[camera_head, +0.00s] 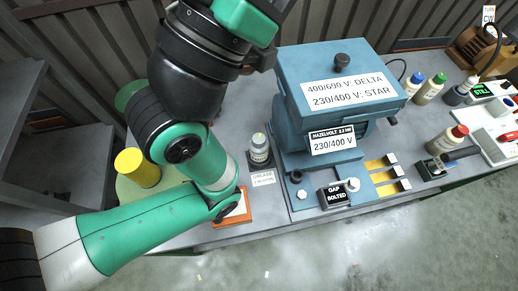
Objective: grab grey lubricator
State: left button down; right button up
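A small grey-white bottle (259,151) with a pale grey-green cap stands upright on a dark square pad, left of the blue motor housing. A white label reading GREASE (263,178) lies in front of it; its smaller print is too small to read. I take this bottle as the grey lubricator. My green and black arm passes just left of the bottle and rises to the top edge. Neither of my grippers shows in this view. Nothing visible touches the bottle.
The blue motor housing (338,85) stands close right of the bottle. An orange plate (232,212) lies partly under my arm. A yellow cylinder (137,168) stands at left. Coloured-cap bottles (430,89) and a red-capped bottle (447,139) stand at right. The bench's front edge is near.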

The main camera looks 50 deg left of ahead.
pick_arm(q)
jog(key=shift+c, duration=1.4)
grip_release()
